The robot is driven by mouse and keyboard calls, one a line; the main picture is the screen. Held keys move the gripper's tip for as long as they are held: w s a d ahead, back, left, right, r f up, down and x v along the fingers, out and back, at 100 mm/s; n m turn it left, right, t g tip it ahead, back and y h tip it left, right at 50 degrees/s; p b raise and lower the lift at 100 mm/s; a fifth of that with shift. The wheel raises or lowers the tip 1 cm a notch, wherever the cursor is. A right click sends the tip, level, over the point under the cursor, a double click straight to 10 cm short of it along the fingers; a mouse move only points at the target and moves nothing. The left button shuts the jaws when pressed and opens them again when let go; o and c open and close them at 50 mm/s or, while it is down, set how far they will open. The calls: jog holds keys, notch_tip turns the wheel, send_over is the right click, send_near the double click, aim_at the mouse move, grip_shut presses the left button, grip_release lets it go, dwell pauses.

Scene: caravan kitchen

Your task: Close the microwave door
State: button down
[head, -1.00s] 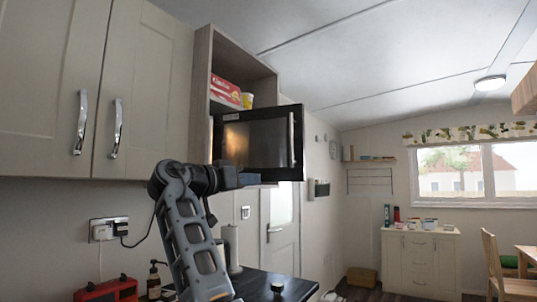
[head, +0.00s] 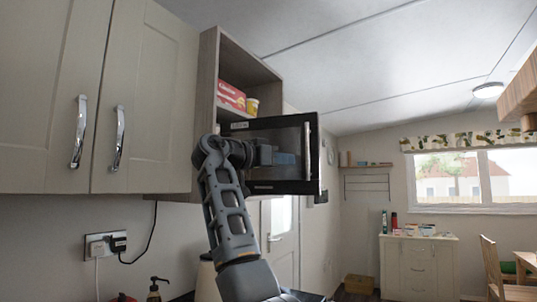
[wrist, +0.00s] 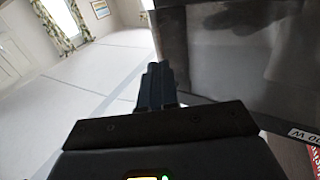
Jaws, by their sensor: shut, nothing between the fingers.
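The microwave door (head: 293,134) is dark with a long silver handle (head: 306,150) near its right edge. It stands open, swung out from the wall cabinet and reaching past the cabinet's right side. My gripper (head: 286,159) is shut and empty, in front of the door's outer face and left of the handle. In the wrist view my shut fingers (wrist: 155,82) lie close beside the dark door panel (wrist: 235,50). I cannot tell whether they touch it. The microwave's body is mostly hidden behind the door and my arm.
A red box (head: 231,96) and a yellow cup (head: 252,106) stand on the shelf above the microwave. Closed cupboards (head: 150,100) with silver handles are on the left. The space right of the door is clear up to the far window wall.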

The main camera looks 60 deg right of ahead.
aim_at(298, 161)
jog(key=p+x, duration=0.1)
jog(key=x, duration=0.3)
jog(key=shift+s+d, duration=0.15)
jog(key=shift+d, duration=0.15)
jog(key=shift+d, duration=0.15)
